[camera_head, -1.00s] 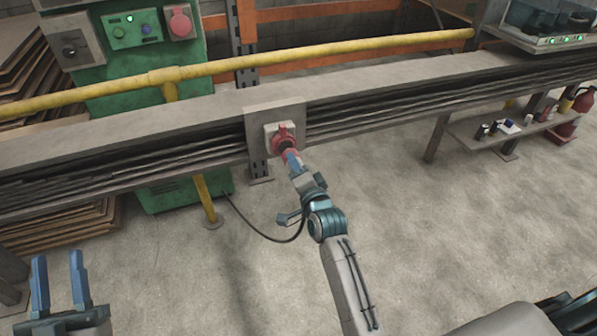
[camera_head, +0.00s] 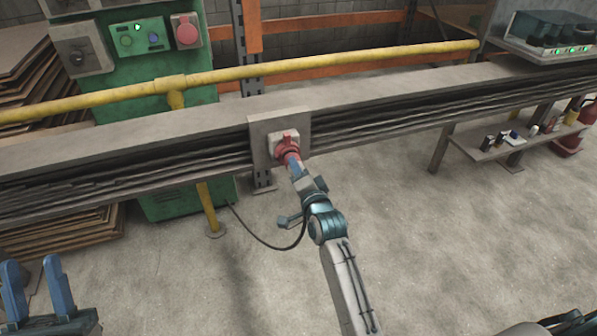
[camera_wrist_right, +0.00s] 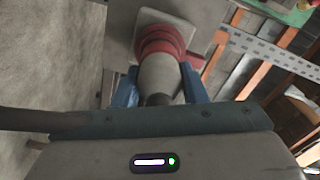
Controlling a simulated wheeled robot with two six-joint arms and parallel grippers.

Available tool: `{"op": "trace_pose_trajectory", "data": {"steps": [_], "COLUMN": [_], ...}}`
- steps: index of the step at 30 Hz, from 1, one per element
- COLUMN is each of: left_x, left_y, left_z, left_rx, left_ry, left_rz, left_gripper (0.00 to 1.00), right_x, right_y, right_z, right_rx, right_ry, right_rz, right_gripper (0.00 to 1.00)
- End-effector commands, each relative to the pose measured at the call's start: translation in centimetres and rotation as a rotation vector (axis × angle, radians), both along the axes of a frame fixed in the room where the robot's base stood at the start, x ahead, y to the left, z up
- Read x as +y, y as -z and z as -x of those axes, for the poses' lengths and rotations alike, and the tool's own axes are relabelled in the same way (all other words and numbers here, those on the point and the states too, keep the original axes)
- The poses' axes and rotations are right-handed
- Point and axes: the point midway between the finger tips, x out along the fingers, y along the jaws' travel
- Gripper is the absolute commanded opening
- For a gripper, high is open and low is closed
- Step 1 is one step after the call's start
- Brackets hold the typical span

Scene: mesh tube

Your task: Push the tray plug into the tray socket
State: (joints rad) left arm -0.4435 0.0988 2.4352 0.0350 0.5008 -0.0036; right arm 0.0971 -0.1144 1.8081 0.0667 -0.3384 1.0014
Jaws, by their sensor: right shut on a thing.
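The tray socket (camera_head: 283,138) is a white box with a red round mouth on a grey plate fixed to the long cable tray. My right gripper (camera_head: 293,166) is right in front of it, shut on the tray plug (camera_wrist_right: 157,78), a grey body with a red collar. In the right wrist view the blue fingers of my right gripper (camera_wrist_right: 158,90) hold the plug from both sides. The red end of the plug meets the socket; how deep it sits is hidden. My left gripper (camera_head: 37,285) is open and empty at the lower left.
The long cable tray (camera_head: 390,115) crosses the view, with a yellow rail (camera_head: 330,62) above it. A black cable (camera_head: 262,242) hangs below the tray to the floor. A green cabinet (camera_head: 150,60) stands behind at the left, a low shelf (camera_head: 480,145) at the right.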

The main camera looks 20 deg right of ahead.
Motion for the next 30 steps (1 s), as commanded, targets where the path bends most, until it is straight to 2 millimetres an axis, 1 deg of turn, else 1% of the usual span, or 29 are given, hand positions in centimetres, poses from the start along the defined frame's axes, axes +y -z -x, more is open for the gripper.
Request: {"op": "trace_pose_trajectory", "data": {"steps": [11,22,30], "left_x": [0.0,0.0,0.0], "left_y": [0.0,-0.9,-0.9], "left_z": [0.0,0.0,0.0], "left_rx": [0.0,0.0,0.001], "left_ry": [0.0,0.0,0.001], "left_rz": [0.001,0.001,0.001], "left_gripper": [0.38,0.38,0.38], "right_x": [0.0,0.1,0.1], "right_y": [0.0,-0.1,0.0], "right_z": [0.0,0.0,0.0], "right_rx": [-0.001,0.001,-0.001], "right_ry": [0.0,-0.001,0.0], "right_rz": [0.0,0.0,0.0], "right_gripper": [0.18,0.18,0.18]}}
